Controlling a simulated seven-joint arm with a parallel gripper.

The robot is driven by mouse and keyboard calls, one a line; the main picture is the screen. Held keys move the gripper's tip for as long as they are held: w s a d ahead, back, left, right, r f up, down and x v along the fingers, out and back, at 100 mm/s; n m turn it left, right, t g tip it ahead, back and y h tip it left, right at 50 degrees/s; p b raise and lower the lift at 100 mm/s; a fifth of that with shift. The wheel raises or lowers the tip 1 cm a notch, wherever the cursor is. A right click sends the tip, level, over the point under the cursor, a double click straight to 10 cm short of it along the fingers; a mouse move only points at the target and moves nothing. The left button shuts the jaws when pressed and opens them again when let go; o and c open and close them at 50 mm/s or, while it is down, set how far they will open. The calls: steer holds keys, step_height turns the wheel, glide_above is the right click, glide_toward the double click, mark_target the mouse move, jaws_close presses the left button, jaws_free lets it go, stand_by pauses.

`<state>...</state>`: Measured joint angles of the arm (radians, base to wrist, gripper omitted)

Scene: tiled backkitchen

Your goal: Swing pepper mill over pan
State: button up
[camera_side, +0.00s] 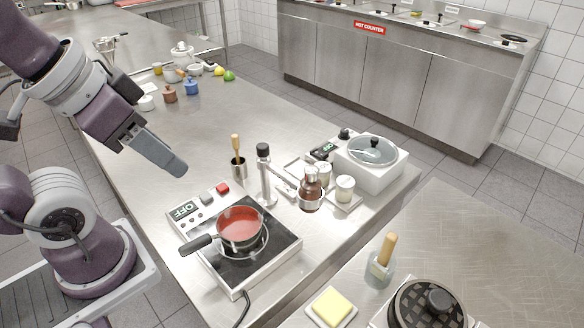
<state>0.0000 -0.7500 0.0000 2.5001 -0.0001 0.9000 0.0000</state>
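The red pan (240,229) with a black handle sits on the black top of the portable cooker (270,250) and holds a red sauce or has a red inside. A tall clear mill with a black cap, which looks like the pepper mill (267,176), stands upright behind the pan and slightly to its right. My gripper (178,166) is in the air at the left, above the table and away from both the mill and the pan. Only one finger shape shows, so its opening is hidden. No object shows at its tip.
A metal cup with a wooden-handled tool (238,166) stands left of the mill. A brown bottle (311,190), white-filled jars (345,190) and a lidded white cooker (371,160) stand to its right. Small pots (190,87) sit further back.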

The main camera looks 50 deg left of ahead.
mark_target(263, 145)
steer(key=shift+o, duration=0.6)
steer(key=shift+r, duration=0.2)
step_height(263, 145, up, 4)
steer(key=w+a+r+m+t+y, duration=0.1)
steer(key=w+a+r+t, duration=0.3)
steer(key=w, duration=0.5)
steer(key=w+a+r+m+t+y, duration=0.1)
steer(key=w+a+t, duration=0.1)
steer(key=w+a, duration=0.5)
steer(key=w+a+r+m+t+y, duration=0.1)
steer(key=w+a+r+t+y, duration=0.3)
steer(key=w, duration=0.6)
steer(key=d+f+m+g+h, duration=0.1)
steer(key=d+f+m+h, duration=0.2)
steer(key=f+m+h, duration=0.7)
steer(key=s+d+r+n+g+h, duration=0.15)
steer(key=s+g+h, duration=0.25)
steer(key=s+h, duration=0.65)
step_height(263, 145, down, 16)
steer(key=d, duration=0.2)
steer(key=shift+g+h, duration=0.25)
steer(key=shift+g, duration=0.05)
steer(key=x, duration=0.6)
steer(key=shift+w+r, duration=0.15)
steer(key=shift+w, duration=0.4)
steer(key=shift+c, duration=0.3)
